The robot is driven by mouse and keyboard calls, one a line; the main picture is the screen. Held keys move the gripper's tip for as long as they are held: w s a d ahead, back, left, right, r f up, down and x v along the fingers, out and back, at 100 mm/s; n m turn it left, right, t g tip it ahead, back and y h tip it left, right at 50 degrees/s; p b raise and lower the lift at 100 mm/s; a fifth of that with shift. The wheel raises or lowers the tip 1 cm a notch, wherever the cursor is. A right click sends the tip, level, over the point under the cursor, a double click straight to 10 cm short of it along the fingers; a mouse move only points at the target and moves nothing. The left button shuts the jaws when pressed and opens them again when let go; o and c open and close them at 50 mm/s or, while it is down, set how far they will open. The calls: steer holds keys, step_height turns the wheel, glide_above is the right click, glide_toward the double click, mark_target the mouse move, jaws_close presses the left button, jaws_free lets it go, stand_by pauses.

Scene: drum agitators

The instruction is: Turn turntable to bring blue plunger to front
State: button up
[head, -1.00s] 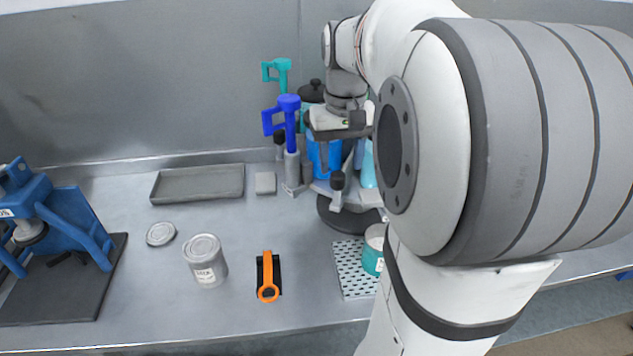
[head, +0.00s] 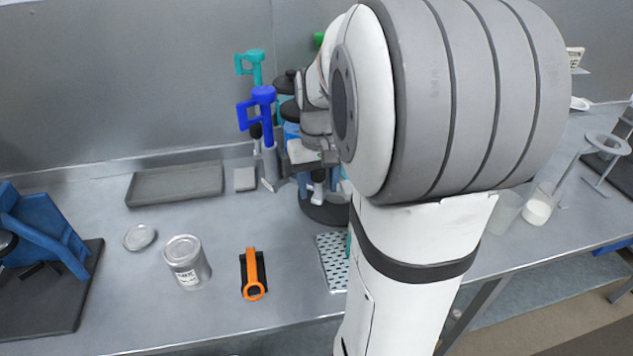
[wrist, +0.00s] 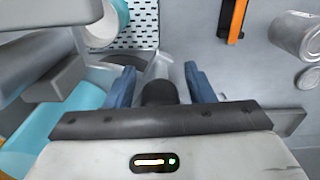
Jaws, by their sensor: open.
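The turntable (head: 327,213) is a dark round base on the bench, mostly hidden by my arm. A blue body (head: 291,131) on it shows only in part, behind my wrist. I cannot tell whether it is the blue plunger. My gripper (head: 318,180) is low over the turntable's front. In the wrist view its two blue-grey fingers (wrist: 160,88) are apart on either side of a dark knob (wrist: 158,93) on a pale shaft. I cannot tell if they touch it. Light-blue containers show at the wrist view's left.
Tall tools with a blue handle (head: 262,97) and a teal handle (head: 256,62) stand left of the turntable. A perforated plate (head: 333,262) lies in front, with an orange-handled tool (head: 252,275) and a can (head: 187,262) further left. Bench space between them is clear.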

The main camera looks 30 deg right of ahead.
jaws_close()
stand_by(0.4)
